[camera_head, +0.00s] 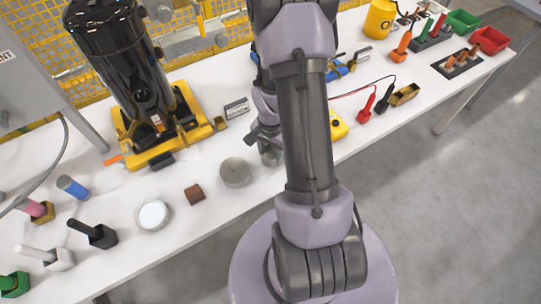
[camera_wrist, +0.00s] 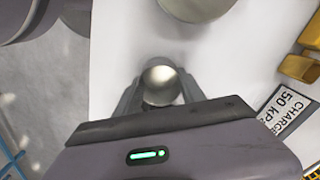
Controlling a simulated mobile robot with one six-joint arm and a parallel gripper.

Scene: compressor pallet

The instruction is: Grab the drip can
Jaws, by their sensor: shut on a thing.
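A small grey metal can with a rounded, shiny top, which looks like the drip can (camera_wrist: 160,78), stands between my fingers in the wrist view. My gripper (camera_wrist: 158,92) is shut on it, with one finger on each side. In the head view my gripper (camera_head: 268,148) is low over the white table, partly hidden behind my arm, and the can (camera_head: 271,156) shows only in part. I cannot tell whether the can touches the table.
A wider grey round piece (camera_head: 235,172) lies just left of my gripper. A brown block (camera_head: 194,194) and a white-topped tin (camera_head: 153,214) lie further left. A black compressor cylinder (camera_head: 125,60) on a yellow base stands behind. A CHARGE sign (camera_head: 237,108) and red probe (camera_head: 366,108) are nearby.

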